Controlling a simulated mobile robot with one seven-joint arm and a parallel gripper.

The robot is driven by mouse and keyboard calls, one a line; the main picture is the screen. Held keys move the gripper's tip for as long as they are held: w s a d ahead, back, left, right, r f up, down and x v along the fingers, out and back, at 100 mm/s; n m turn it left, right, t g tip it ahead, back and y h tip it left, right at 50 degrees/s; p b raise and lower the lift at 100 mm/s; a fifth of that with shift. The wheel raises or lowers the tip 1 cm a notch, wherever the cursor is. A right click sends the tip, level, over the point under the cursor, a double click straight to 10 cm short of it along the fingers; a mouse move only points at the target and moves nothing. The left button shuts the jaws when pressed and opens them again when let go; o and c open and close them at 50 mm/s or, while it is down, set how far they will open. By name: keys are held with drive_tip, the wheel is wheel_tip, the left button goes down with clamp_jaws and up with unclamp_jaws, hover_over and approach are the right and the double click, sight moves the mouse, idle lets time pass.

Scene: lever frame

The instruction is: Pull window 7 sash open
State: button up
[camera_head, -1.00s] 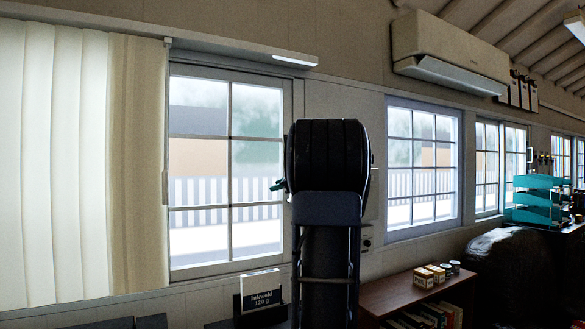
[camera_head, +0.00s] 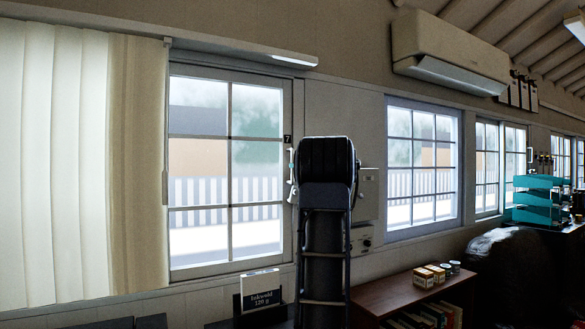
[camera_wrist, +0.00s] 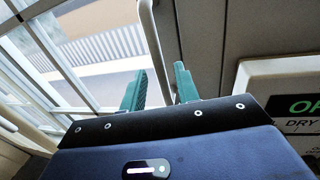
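Window 7 (camera_head: 230,137) is a white-framed, multi-pane window at the left of the head view, with a small black "7" plate (camera_head: 287,139) at its right edge. Its sash looks shut. A pale upright handle (camera_head: 291,180) is on the right side of the sash, partly hidden by my arm. In the wrist view, the handle (camera_wrist: 149,35) runs down between the two teal fingers of my gripper (camera_wrist: 160,70). The fingers are apart, one on each side of the handle, with gaps showing. The handle's lower end is hidden behind the gripper body.
A cream blind (camera_head: 80,160) hangs left of the window. A wall box with a dark "OP" sign (camera_wrist: 300,105) is close on the right in the wrist view. A low brown bookcase (camera_head: 400,292) with small boxes stands at the right. A small sign (camera_head: 262,290) stands below the window.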

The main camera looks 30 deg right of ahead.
drive_tip(key=shift+w+a, duration=0.2)
drive_tip(key=shift+w, duration=0.75)
drive_tip(key=shift+w+a, duration=0.2)
drive_tip(key=shift+w, duration=0.7)
clamp_jaws()
